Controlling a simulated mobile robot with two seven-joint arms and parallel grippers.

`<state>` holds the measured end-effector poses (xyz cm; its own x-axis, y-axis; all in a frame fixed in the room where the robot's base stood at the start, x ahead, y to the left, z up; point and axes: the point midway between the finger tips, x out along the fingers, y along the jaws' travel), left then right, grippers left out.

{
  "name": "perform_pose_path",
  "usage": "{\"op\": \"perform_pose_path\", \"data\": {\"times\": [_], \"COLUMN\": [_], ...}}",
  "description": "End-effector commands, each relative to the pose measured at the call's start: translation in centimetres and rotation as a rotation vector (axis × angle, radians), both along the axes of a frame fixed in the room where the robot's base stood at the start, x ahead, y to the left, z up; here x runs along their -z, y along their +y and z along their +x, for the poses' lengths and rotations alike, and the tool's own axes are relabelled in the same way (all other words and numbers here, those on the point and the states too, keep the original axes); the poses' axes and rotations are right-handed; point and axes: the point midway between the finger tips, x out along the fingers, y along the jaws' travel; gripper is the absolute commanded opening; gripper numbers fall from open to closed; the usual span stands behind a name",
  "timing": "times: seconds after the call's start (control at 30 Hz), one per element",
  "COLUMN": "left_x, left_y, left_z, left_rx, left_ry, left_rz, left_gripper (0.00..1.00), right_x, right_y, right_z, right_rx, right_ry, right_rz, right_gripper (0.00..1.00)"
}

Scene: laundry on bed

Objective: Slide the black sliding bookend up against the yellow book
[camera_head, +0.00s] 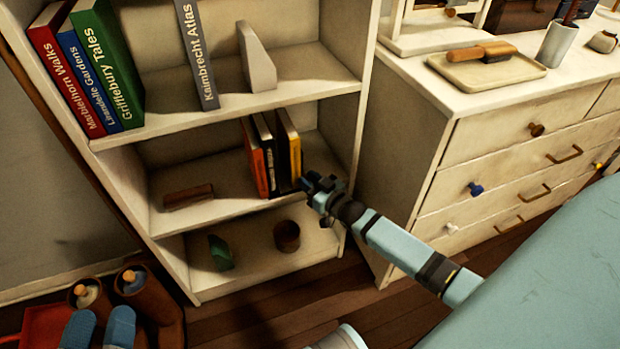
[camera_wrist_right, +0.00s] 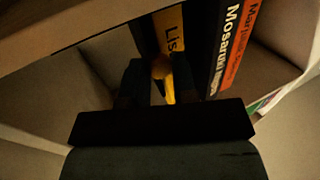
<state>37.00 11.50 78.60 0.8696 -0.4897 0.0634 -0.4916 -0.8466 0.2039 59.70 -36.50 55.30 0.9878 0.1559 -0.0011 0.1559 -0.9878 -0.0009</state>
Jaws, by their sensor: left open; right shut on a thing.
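The yellow book (camera_head: 292,143) stands at the right end of a short row on the middle shelf, beside a black book and an orange book. Its yellow spine also shows in the right wrist view (camera_wrist_right: 170,30). My right gripper (camera_head: 307,184) is at the foot of the yellow book, at its right. In the right wrist view, its fingers (camera_wrist_right: 160,82) close around a small knob-like piece. The black bookend is mostly hidden by the gripper and shadow; a dark surface shows beside the yellow spine. Any gap between them cannot be told. My left gripper is out of view.
The black book (camera_head: 264,155) and orange book (camera_head: 253,160) stand left of the yellow one. A brown block (camera_head: 188,196) lies further left on that shelf. The bookcase's right side wall (camera_head: 345,140) is close to my right gripper. A dresser (camera_head: 405,150) stands to the right.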

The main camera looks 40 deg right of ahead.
Motion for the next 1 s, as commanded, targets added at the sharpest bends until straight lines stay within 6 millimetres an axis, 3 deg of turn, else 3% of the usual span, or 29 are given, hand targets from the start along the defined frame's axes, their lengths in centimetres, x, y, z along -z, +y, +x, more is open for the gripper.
{"op": "perform_pose_path", "data": {"times": [0.07, 0.1, 0.2, 0.57, 0.67, 1.0], "left_x": [0.1, 0.0, 0.0, -0.4, -1.2, -4.2], "left_y": [0.0, 0.0, 0.0, 0.0, 0.0, 0.4], "left_z": [0.0, 0.0, 0.0, 0.0, 0.0, -0.3], "left_rx": [0.0, 0.0, 0.0, -0.001, -0.005, -0.039], "left_ry": [0.0, 0.0, 0.0, -0.004, -0.019, -0.112], "left_rz": [0.0, 0.0, 0.0, -0.001, -0.005, -0.052], "left_gripper": [0.55, 0.55, 0.55, 0.55, 0.55, 0.55], "right_x": [0.0, 0.0, 0.0, 0.0, -0.1, -0.2], "right_y": [0.1, 0.1, 0.1, -0.1, -0.3, -1.4], "right_z": [0.0, 0.0, 0.0, -0.6, -2.0, -9.5], "right_rx": [-0.002, -0.002, -0.001, 0.0, 0.0, -0.001], "right_ry": [-0.001, -0.001, -0.001, 0.001, 0.002, 0.003], "right_rz": [0.0, 0.0, 0.0, 0.0, 0.0, 0.001], "right_gripper": [0.0, 0.31, 0.5, 0.5, 0.5, 0.5]}}
